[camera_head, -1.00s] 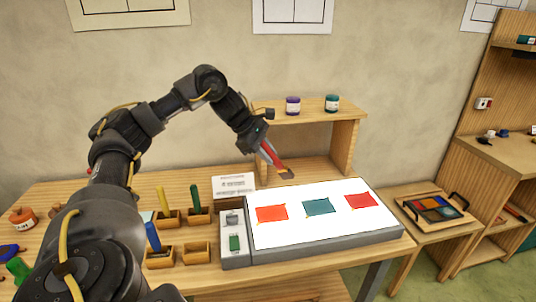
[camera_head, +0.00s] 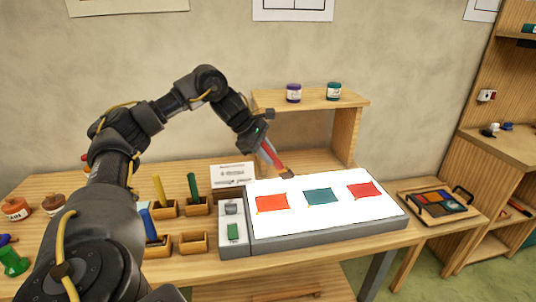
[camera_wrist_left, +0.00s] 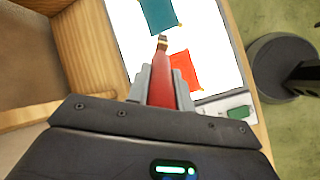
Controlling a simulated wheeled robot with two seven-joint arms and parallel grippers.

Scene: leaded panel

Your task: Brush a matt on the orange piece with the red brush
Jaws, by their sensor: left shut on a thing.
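My left gripper (camera_head: 264,144) is shut on the red brush (camera_head: 272,158), whose tip points down and away to the right. In the head view the tip shows near the back left edge of the lit white panel. In the left wrist view, the gripper (camera_wrist_left: 163,88) holds the red handle (camera_wrist_left: 161,92), and the bristle tip shows against white between the teal and orange pieces. The orange piece (camera_head: 272,203) lies flat at the left of the panel; it also shows in the wrist view (camera_wrist_left: 184,69). The tip appears apart from it. My right gripper is out of view.
A teal piece (camera_head: 320,196) and a red piece (camera_head: 364,190) lie right of the orange one on the light box (camera_head: 330,232). Wooden holders (camera_head: 193,243) with brushes stand left. A shelf (camera_head: 345,136) with two jars stands behind.

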